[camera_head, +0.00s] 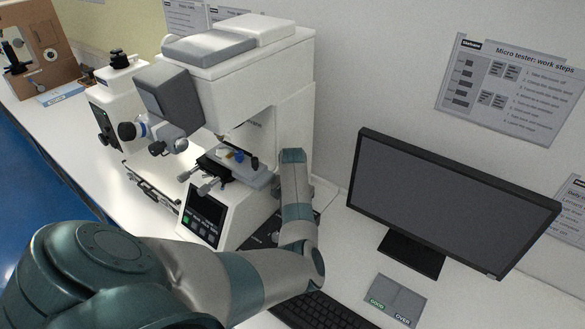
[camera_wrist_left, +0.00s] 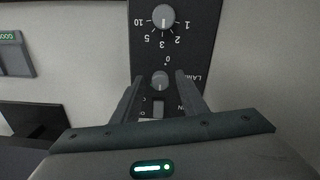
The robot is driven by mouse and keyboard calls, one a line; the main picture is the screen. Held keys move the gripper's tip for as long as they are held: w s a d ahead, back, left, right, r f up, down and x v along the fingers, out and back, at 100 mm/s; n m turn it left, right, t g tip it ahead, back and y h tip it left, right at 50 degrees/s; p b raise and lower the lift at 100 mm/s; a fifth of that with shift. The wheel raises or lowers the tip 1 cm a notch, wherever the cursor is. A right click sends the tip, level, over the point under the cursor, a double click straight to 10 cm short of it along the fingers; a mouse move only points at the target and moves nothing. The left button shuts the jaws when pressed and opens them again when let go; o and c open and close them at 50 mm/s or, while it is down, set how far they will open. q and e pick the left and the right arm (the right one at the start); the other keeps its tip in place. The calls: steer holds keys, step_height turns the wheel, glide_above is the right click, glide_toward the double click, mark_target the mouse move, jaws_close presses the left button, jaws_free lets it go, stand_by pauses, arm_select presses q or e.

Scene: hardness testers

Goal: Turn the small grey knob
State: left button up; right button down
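The small grey knob (camera_wrist_left: 160,80) sits on a dark control panel (camera_wrist_left: 187,45) in the left wrist view, below a larger grey knob (camera_wrist_left: 163,16) with a number scale. My left gripper (camera_wrist_left: 157,82) is open, with one finger on each side of the small knob. I see gaps between knob and fingers; I cannot tell the height of the fingertips above the panel. In the head view part of the dark panel (camera_head: 262,240) shows beside my left arm, which hides the left gripper. My right gripper is in neither view.
The white tester (camera_head: 260,75) with its stage and screen (camera_head: 205,215) stands close to my left arm. A monitor (camera_head: 450,200) stands to the right. A black keyboard (camera_head: 325,310) and a grey plate (camera_head: 395,298) lie in front of it.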

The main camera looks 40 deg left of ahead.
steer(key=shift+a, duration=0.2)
arm_select(q)
steer(key=shift+c, duration=0.3)
jaws_close()
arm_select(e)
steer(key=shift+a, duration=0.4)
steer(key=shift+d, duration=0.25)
